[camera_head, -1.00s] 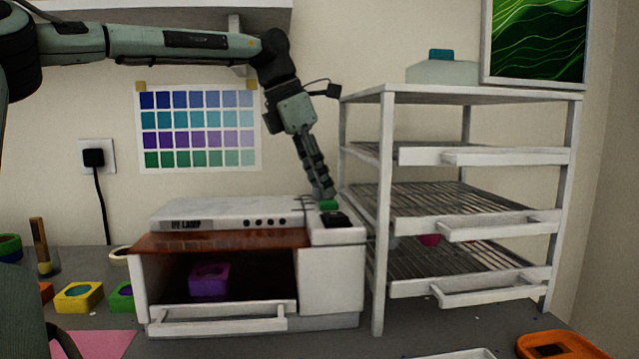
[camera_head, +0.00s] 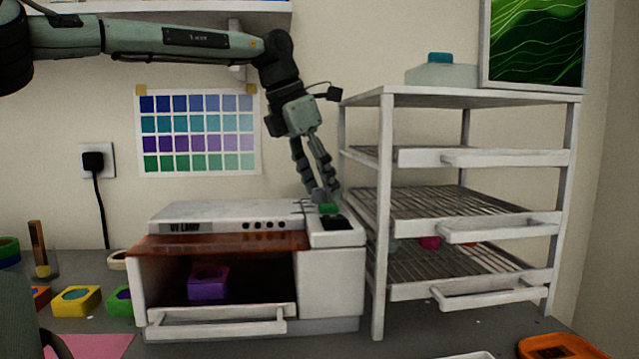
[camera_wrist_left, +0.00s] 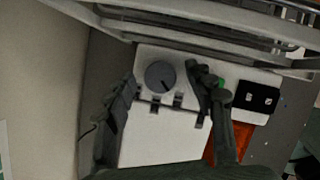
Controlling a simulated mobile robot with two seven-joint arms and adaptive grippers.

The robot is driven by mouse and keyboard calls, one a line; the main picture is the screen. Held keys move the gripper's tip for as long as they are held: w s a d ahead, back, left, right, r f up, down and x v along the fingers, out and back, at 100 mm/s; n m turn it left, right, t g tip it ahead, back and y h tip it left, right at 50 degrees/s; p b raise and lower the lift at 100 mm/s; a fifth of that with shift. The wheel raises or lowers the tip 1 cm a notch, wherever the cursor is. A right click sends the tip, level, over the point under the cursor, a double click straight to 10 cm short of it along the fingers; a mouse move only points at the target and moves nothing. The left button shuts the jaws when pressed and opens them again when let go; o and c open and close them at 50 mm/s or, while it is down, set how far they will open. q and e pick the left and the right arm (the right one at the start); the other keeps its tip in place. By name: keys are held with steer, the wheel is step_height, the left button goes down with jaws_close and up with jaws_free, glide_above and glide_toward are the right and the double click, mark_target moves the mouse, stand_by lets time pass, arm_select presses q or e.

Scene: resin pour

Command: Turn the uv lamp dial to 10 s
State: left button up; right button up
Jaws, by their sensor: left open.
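The UV lamp (camera_head: 190,216) is a white box with an open front and an orange shield. My left gripper (camera_head: 327,192) points down over its right rear top and is open. In the left wrist view, the round grey dial (camera_wrist_left: 160,75) lies between the spread fingers of my left gripper (camera_wrist_left: 160,76), with a gap on both sides. A dark mark on the dial points to the lower right of that view. The time labels cannot be read. A green button (camera_head: 329,208) and a black panel (camera_head: 335,223) sit in front of the fingers. My right gripper is out of view.
A white rack (camera_head: 385,210) with wire shelves stands close to the lamp's right side. A purple mould (camera_head: 208,283) is inside the lamp. A yellow mould (camera_head: 76,301) stands to the left, and an orange tray (camera_head: 556,345) lies at the front right.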

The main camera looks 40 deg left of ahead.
arm_select(q)
steer(key=v, duration=1.2)
stand_by(0.3)
